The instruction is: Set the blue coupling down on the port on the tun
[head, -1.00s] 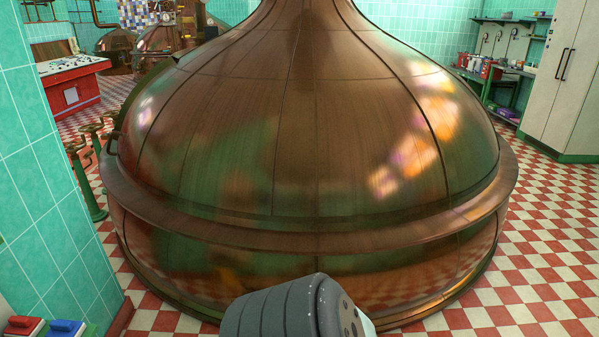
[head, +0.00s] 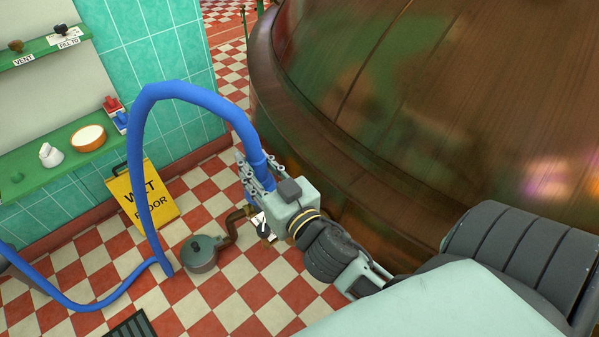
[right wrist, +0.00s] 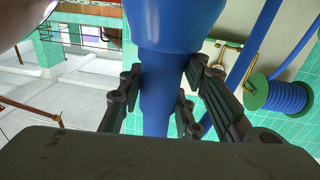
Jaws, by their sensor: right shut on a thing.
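My right gripper (head: 258,172) is shut on the blue coupling (head: 274,183) at the end of a blue hose (head: 190,90). The right wrist view shows the coupling (right wrist: 165,85) upright between the gripper's dark fingers (right wrist: 158,100). The copper tun (head: 400,110) fills the right of the head view, its rim just right of the gripper. A brown pipe bend (head: 234,222) and a small white piece show below and left of the gripper. I cannot tell which part is the port; the gripper may hide it. My left gripper is not in view.
A grey lidded pot (head: 203,254) stands on the checkered floor at the pipe's end. A yellow wet-floor sign (head: 143,196) leans by the tiled wall. Green shelves (head: 60,150) hold a bowl. The hose loops down to the floor. A dark floor grate (head: 132,326) lies at the bottom.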

